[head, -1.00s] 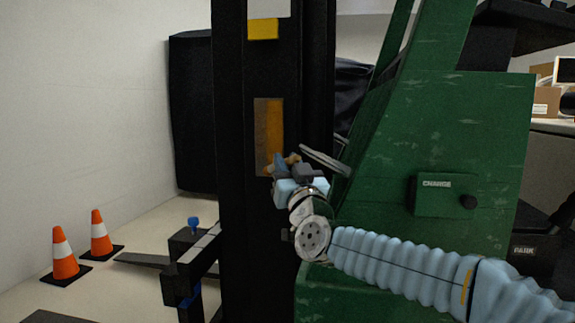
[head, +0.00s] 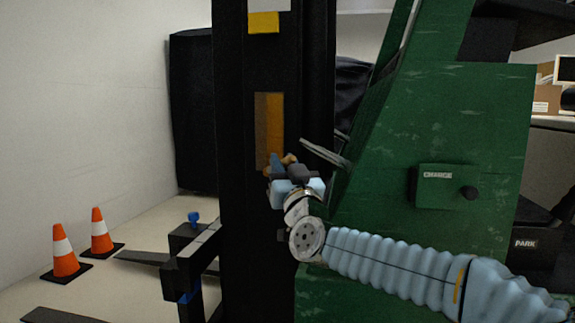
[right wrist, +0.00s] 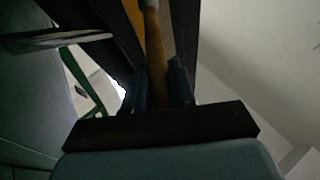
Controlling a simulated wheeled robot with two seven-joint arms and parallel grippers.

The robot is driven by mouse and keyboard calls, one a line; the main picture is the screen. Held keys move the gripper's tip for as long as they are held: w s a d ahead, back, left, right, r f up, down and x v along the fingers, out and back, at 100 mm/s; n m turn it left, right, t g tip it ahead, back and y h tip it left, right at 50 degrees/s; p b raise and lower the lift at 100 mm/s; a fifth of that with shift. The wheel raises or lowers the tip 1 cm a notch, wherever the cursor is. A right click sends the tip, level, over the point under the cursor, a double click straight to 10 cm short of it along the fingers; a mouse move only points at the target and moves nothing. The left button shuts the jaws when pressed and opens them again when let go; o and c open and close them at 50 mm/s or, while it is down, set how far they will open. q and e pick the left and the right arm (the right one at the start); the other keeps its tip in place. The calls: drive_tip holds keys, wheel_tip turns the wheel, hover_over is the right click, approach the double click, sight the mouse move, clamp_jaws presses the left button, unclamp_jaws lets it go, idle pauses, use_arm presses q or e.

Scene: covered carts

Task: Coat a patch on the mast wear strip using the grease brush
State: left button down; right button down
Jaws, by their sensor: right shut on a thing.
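The mast wear strip (head: 262,110) is an upright strip on the dark mast, brownish on its left side and orange-yellow on its right. My right gripper (head: 281,162) is at the strip's lower end. It is shut on the grease brush, whose tan handle (right wrist: 155,62) stands between the two dark fingers (right wrist: 160,88) in the right wrist view. A small tan part of the brush (head: 289,158) shows in the head view. The bristles are hidden, and I cannot tell whether they touch the strip. My left gripper is not in view.
The green truck body (head: 450,120) with a charge box (head: 445,190) stands close behind my right arm. Orange cones (head: 64,255) and forks (head: 145,258) are at the left. A black-covered cart (head: 190,110) stands behind.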

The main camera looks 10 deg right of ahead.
drive_tip(key=shift+w, duration=0.1)
idle(0.3)
drive_tip(key=shift+a+r+p, duration=0.1)
drive_tip(key=shift+r+p, duration=1.1)
drive_tip(key=shift+r, duration=0.35)
drive_tip(key=shift+r+p, duration=1.3)
drive_tip(key=shift+r, duration=0.2)
drive_tip(key=shift+r+p, duration=1.3)
drive_tip(key=shift+r, duration=0.3)
